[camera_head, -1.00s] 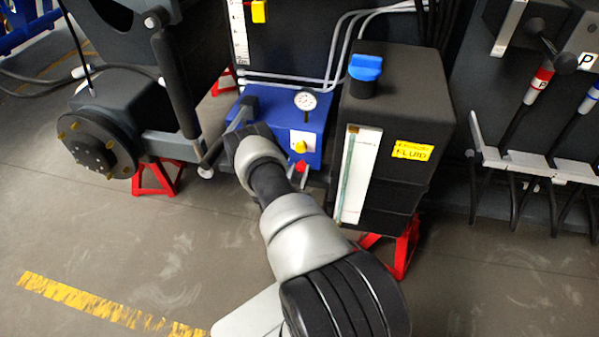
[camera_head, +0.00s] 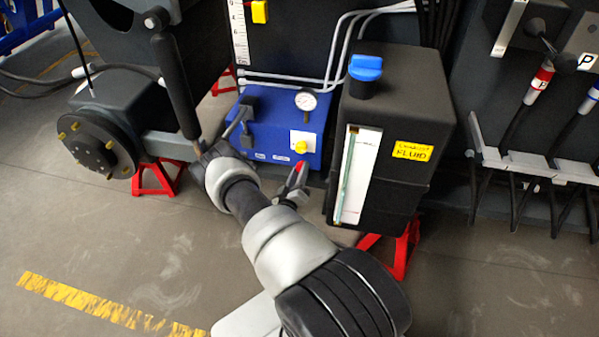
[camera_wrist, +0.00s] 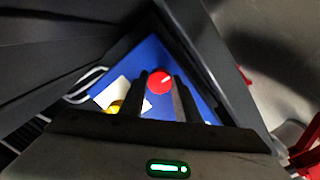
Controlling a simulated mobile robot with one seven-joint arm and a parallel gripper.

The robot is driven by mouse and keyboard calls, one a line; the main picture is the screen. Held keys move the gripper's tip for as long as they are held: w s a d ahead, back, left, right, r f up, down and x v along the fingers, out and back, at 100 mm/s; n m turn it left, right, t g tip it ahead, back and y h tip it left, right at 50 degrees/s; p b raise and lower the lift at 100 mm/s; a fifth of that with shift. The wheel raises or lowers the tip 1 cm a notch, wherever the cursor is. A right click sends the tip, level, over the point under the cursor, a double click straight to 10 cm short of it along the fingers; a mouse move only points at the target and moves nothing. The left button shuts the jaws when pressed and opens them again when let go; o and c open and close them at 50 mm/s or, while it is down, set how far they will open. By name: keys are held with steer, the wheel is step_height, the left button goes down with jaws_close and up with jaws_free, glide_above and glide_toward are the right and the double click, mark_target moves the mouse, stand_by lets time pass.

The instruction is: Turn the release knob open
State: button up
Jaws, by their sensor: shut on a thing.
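The release knob appears to be the round red knob (camera_wrist: 158,78) on the blue unit (camera_wrist: 205,75), with a short pale mark on its face pointing to the upper right. In the head view it is a small red spot (camera_head: 301,166) low on the front of the blue unit (camera_head: 310,128). My gripper (camera_wrist: 161,92) has its two dark fingers on either side of the knob and is shut on it. In the head view my gripper (camera_head: 297,179) reaches the knob from below. A yellow knob (camera_head: 301,147) on a white plate sits just above; it also shows in the wrist view (camera_wrist: 115,107).
A black fluid tank (camera_head: 400,110) with a blue cap stands close at the right. A gauge (camera_head: 306,100) tops the blue unit. A dark cylinder (camera_head: 176,85) and hub (camera_head: 90,150) are at the left.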

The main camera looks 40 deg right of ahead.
steer(key=shift+w, duration=0.1)
stand_by(0.4)
steer(key=o, duration=1)
steer(key=shift+o, duration=0.2)
steer(key=shift+a, duration=0.1)
